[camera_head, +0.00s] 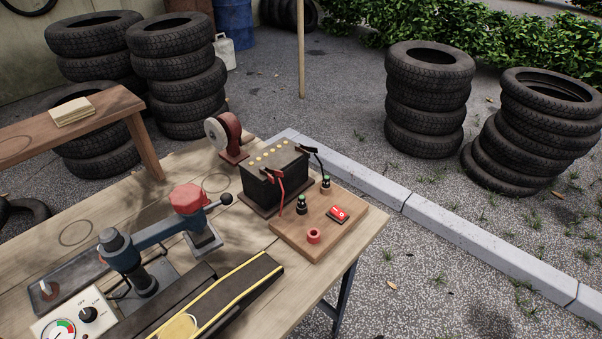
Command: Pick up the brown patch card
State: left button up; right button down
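I cannot make out a thing that is clearly the brown patch card. A pale tan round piece (178,328) lies on the dark, yellow-edged belt (238,290) at the bottom edge, partly cut off. A tan folded stack (72,111) lies on the raised wooden shelf (90,118) at the left. I cannot tell whether either is the card. Neither of my grippers is in view.
On the wooden table (60,205) stand a blue press-like device with a red knob (189,198), a dial box (73,325), a red-based reel (228,136), and a battery (270,172) beside a switch board (290,240). Tyre stacks (428,100) stand beyond.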

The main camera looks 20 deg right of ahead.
aim_at(50, 290)
jog(key=u, duration=1.35)
